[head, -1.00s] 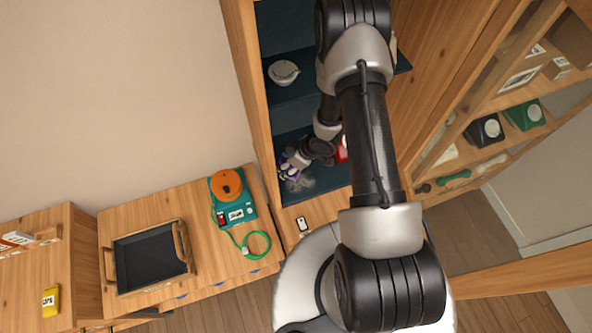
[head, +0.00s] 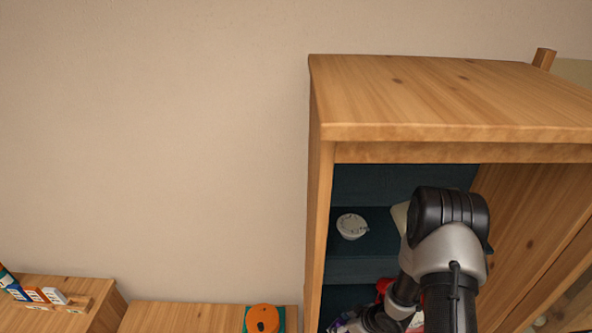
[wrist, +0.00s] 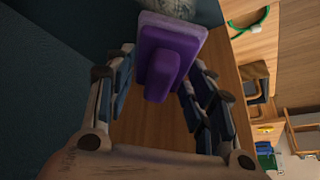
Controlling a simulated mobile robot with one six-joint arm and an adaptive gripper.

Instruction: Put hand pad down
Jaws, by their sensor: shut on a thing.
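The hand pad (wrist: 172,42), a purple block with a raised purple grip, is between the fingers of my gripper (wrist: 163,70) in the wrist view. My gripper is shut on it. The pad's broad face points away from the wrist, toward a dark surface and a pale greyish patch at the top of that view. In the head view my gripper (head: 348,323) is at the bottom edge, low inside the cabinet, and partly cut off. I cannot tell whether the pad touches a surface.
The wooden cabinet (head: 450,98) has dark shelves and upright side panels around my arm. A white bowl (head: 352,226) stands on a shelf above the gripper, and a red thing (head: 384,287) is close to my arm. An orange dial phone (head: 262,319) is on the lower counter at left.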

